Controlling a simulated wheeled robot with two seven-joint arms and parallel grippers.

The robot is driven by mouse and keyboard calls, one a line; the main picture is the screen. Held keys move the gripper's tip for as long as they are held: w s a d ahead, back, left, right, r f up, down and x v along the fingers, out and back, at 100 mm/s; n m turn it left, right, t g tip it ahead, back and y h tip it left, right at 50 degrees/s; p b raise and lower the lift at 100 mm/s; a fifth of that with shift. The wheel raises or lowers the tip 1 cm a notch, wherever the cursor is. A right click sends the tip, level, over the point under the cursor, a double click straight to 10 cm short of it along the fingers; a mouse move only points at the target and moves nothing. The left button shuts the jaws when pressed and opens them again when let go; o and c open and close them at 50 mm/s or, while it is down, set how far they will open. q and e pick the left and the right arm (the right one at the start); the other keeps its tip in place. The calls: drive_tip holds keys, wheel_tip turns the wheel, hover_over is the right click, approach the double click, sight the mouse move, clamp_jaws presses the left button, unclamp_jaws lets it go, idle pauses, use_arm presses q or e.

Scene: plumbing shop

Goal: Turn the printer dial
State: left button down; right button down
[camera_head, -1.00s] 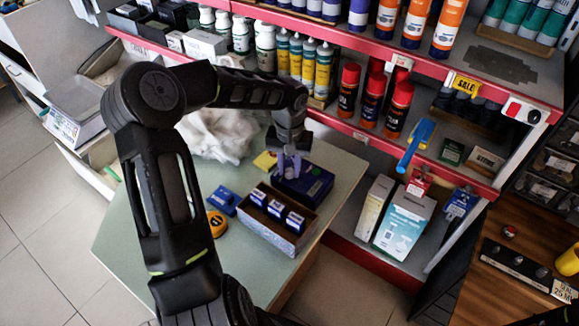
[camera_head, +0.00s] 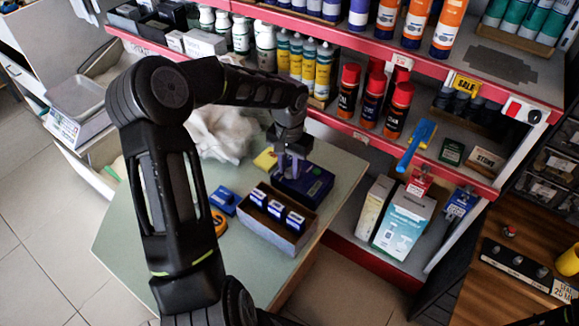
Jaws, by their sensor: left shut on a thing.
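The printer (camera_head: 316,187) is a small dark blue and black box with a green mark, on the pale green table behind an open box of small blue-and-white packs. My left arm reaches over the table from the left. My left gripper (camera_head: 290,168) points down at the left part of the printer's top. Its fingers are closed there on what I take to be the dial, which the fingers hide.
The open box (camera_head: 290,241) stands close in front of the printer. A blue item (camera_head: 224,201), an orange tape measure (camera_head: 218,223) and a crumpled white bag (camera_head: 222,132) lie nearby. Red-edged shelves (camera_head: 340,124) with bottles and cans rise behind the table.

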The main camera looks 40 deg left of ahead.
sight(290, 171)
use_arm(q)
drive_tip(key=m, duration=0.4)
drive_tip(key=shift+m, duration=0.3)
drive_tip(key=shift+m+p, duration=0.45)
drive_tip(key=shift+m, duration=1.45)
drive_tip(key=c, duration=1.1)
unclamp_jaws()
drive_tip(key=shift+c, duration=0.2)
wheel_tip(290, 171, up, 8)
drive_tip(key=shift+f+b, duration=0.1)
drive_tip(key=shift+b, duration=0.35)
